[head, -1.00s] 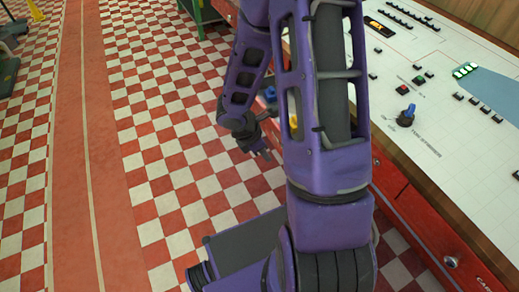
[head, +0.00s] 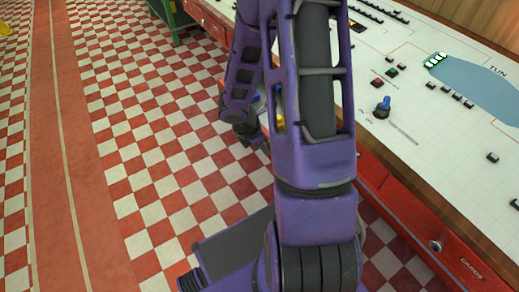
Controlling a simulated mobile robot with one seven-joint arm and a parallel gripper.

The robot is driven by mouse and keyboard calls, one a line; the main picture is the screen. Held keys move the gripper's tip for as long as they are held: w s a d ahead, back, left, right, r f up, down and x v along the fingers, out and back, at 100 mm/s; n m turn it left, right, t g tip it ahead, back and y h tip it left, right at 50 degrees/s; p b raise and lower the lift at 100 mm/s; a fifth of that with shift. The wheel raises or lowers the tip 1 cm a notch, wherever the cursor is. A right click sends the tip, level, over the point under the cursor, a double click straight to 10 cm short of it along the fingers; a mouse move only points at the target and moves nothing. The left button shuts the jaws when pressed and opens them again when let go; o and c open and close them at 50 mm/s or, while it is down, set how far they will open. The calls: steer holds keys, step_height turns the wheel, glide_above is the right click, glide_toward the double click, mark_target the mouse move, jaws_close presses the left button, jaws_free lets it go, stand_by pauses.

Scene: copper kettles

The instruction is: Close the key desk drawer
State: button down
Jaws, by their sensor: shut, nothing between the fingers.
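A red desk (head: 405,210) with a white control panel on top runs along the right side of the head view. Behind my arm, a red edge (head: 222,90) with blue and yellow items beside it (head: 280,118) juts out from the desk's front; it looks like a pulled-out drawer, mostly hidden by my arm. I cannot read a key label on it. My gripper (head: 260,143) is shut and empty, pointing down in front of this red edge. Whether it touches it, I cannot tell.
A closed drawer marked CARDS (head: 472,266) with a round knob (head: 436,246) is at lower right. A green metal stand (head: 170,18) is at the top. The checkered floor (head: 150,130) to the left is clear.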

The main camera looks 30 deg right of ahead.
steer(key=d+p, duration=0.2)
steer(key=d, duration=0.5)
steer(key=d+p, duration=0.2)
steer(key=d, duration=0.5)
steer(key=d+p, duration=0.2)
steer(key=d, duration=0.5)
steer(key=shift+w, duration=0.3)
